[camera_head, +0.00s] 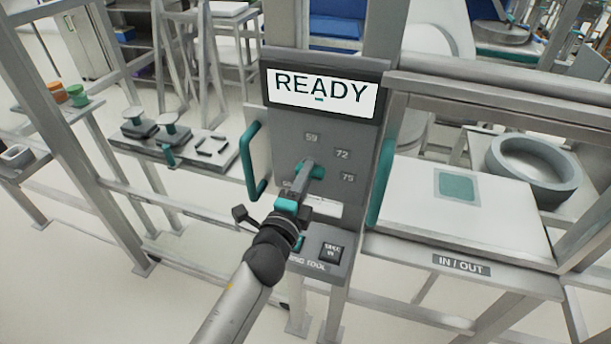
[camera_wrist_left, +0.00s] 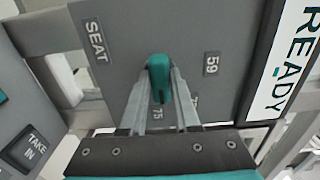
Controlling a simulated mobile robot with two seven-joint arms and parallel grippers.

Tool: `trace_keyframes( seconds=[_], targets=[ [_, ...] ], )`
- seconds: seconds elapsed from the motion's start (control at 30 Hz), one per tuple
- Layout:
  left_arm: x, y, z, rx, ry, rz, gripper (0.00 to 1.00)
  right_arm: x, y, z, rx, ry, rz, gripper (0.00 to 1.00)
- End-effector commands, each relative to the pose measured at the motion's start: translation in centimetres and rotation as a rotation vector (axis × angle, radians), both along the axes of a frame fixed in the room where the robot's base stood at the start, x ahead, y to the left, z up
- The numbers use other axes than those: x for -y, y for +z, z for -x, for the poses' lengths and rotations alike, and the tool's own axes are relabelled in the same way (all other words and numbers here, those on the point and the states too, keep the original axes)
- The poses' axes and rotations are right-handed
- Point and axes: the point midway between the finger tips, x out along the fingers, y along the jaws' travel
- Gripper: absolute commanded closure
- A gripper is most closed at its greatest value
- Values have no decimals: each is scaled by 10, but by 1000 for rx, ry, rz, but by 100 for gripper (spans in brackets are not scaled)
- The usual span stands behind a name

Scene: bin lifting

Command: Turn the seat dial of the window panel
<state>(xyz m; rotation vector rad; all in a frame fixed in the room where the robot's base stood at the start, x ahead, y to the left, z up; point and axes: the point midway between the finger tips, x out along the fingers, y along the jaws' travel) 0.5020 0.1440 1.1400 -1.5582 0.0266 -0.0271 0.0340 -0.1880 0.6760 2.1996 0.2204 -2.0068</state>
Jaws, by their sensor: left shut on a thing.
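The grey window panel (camera_head: 350,125) stands in the middle of the head view, with its screen (camera_head: 322,92) reading READY. The teal seat dial (camera_head: 318,172) sits on its face, among labels 59, 72 and 75. In the left wrist view the dial (camera_wrist_left: 159,72) lies between the two fingers, and the word SEAT (camera_wrist_left: 96,40) shows beside it. My left gripper (camera_head: 306,172) is shut on the dial, reaching in from below. In the wrist view the fingers partly cover the lower labels. I cannot tell which label the dial points to. My right gripper is out of view.
A teal handle (camera_head: 252,162) stands left of the panel. A TAKE IN button (camera_head: 331,251) is below the dial, on a ledge. Right of the panel is a white IN / OUT shelf (camera_head: 460,215) with a teal square. A bench with knobbed fixtures (camera_head: 170,140) is at the left.

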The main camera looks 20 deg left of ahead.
Motion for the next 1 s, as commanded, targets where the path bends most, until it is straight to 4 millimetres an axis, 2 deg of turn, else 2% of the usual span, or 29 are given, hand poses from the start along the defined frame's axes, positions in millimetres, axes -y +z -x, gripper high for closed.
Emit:
trace_keyframes(
  seconds=[0.33,0.9,0.93,1.0],
  targets=[
    [0,0,0,6,-1,-150,100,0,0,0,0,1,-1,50],
    [0,0,0,7,-1,-181,100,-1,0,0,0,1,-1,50],
    [0,0,0,7,-1,-181,68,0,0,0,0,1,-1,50],
    [0,0,0,7,-1,-181,60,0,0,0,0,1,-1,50]
  ],
)
